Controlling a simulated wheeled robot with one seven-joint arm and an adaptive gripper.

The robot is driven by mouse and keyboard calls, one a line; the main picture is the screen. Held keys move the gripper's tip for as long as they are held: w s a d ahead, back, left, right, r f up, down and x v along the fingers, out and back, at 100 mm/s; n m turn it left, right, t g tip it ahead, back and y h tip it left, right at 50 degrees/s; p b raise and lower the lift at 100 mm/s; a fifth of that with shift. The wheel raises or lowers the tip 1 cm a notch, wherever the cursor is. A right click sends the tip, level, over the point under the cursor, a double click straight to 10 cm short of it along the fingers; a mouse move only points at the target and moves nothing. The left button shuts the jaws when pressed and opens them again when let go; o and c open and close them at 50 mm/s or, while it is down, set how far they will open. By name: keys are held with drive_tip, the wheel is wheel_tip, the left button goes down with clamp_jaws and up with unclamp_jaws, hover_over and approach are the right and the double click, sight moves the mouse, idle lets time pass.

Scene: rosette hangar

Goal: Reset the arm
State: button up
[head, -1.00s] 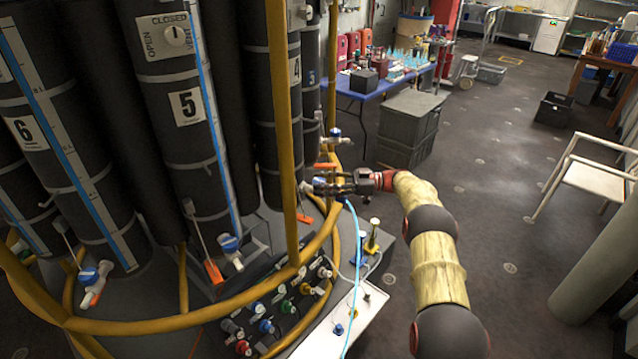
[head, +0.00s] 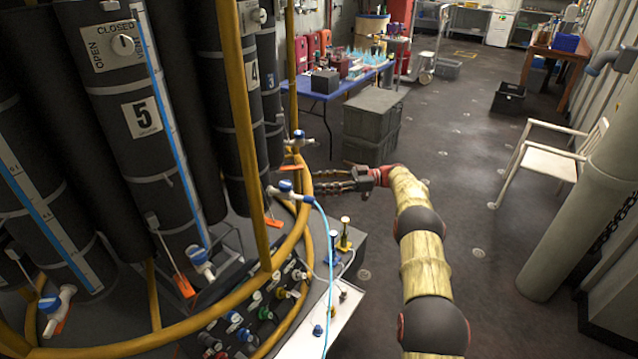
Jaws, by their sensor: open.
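My gripper (head: 318,183) is at the end of my arm, in the middle of the head view. Its dark fingers point left, toward the yellow rail (head: 300,215) of the tall rosette of dark bottles. The fingers are open, and I see nothing between them. They appear near a blue-and-white valve (head: 288,187) with a light blue tube; I cannot tell whether they touch it. My arm, in a yellowish sleeve with dark joints, reaches up from the bottom of the view and bends left at the wrist.
Dark cylinders, one marked 5 (head: 141,118), fill the left. A panel of colored connectors (head: 255,320) sits below. Grey crates (head: 372,115) and a blue table (head: 330,92) stand behind my gripper. A white chair (head: 545,155) and pillar (head: 570,220) are at right. Open floor lies between.

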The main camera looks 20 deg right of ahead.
drive_tip(key=w+a+r+m+t+h, duration=0.2)
drive_tip(key=w+r+t, duration=0.3)
drive_tip(key=r, duration=0.7)
drive_tip(key=w+a+r+m+t+h, duration=0.2)
drive_tip(key=w+r+t, duration=0.3)
drive_tip(key=r, duration=0.6)
drive_tip(key=s+d+r+m+t+h, duration=0.1)
drive_tip(key=s+r+m+t+h, duration=0.2)
drive_tip(key=r+h, duration=0.4)
drive_tip(key=s+d+r+m+t+h, duration=0.15)
drive_tip(key=s+r+m+h, duration=0.25)
drive_tip(key=r, duration=0.4)
drive_tip(key=s+a+f+m+g+h, duration=0.1)
drive_tip(key=s+f+m+g+h, duration=0.2)
drive_tip(key=s, duration=0.9)
drive_tip(key=s+a+f+m+g+h, duration=0.1)
drive_tip(key=s+f+m+g+h, duration=0.15)
drive_tip(key=s, duration=0.85)
drive_tip(key=s+a+f+g+y, duration=0.1)
drive_tip(key=s+a+f+g, duration=0.1)
drive_tip(key=s+f, duration=0.4)
drive_tip(key=s+a+f+g+y, duration=0.1)
drive_tip(key=s+a+f, duration=0.3)
drive_tip(key=s, duration=1.1)
drive_tip(key=s+a+f+g+y, duration=0.1)
drive_tip(key=s+a+f+g, duration=0.2)
drive_tip(key=s+f, duration=0.7)
drive_tip(key=shift+s+n+g, duration=0.45)
drive_tip(key=shift+s+g, duration=0.05)
drive_tip(key=shift+g, duration=0.1)
